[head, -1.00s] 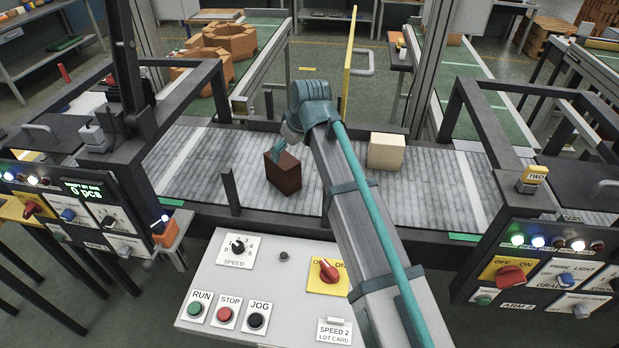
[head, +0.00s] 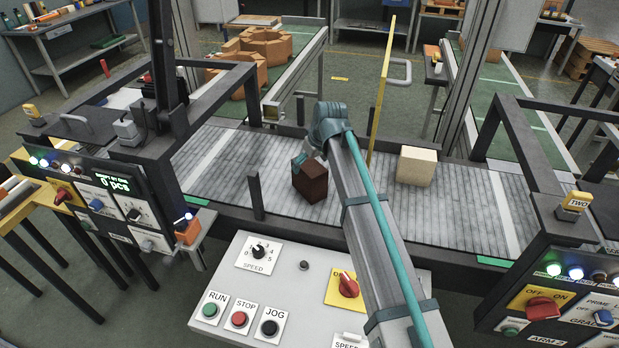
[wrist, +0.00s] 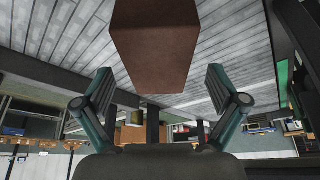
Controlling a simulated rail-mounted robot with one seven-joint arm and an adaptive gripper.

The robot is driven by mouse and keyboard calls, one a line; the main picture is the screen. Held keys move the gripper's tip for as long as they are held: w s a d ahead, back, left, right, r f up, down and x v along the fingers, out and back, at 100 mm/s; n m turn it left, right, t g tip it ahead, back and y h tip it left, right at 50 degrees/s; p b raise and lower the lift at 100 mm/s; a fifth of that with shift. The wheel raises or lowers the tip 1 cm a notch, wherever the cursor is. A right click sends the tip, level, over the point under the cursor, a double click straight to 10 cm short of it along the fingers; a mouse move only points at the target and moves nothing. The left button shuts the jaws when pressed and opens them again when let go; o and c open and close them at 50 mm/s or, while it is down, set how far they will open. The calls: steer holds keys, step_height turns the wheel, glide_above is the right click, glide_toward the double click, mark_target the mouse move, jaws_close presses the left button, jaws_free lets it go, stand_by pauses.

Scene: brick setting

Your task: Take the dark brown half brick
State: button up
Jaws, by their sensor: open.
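The dark brown half brick (head: 311,184) stands upright on the grey slatted conveyor (head: 232,165), left of my arm in the head view. In the wrist view the brick (wrist: 155,50) is large at the top centre, between and beyond my fingertips. My gripper (wrist: 158,76) is open, with one finger to each side of the brick and a gap visible on both sides. In the head view my gripper (head: 301,160) is small, at the brick's upper left, and partly hidden by my arm. Contact with the brick cannot be made out.
A cream block (head: 415,166) stands on the conveyor to the right of my arm. A dark post (head: 256,194) rises at the belt's near edge, left of the brick. A control console (head: 290,290) is in front. Dark frames with panels flank the belt.

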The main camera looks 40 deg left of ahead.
steer(key=p+x, duration=0.1)
steer(key=x, duration=0.3)
steer(key=shift+w, duration=0.1)
steer(key=shift+f, duration=0.2)
steer(key=shift+f, duration=0.25)
stand_by(0.3)
jaws_close()
stand_by(0.5)
steer(key=shift+r, duration=0.1)
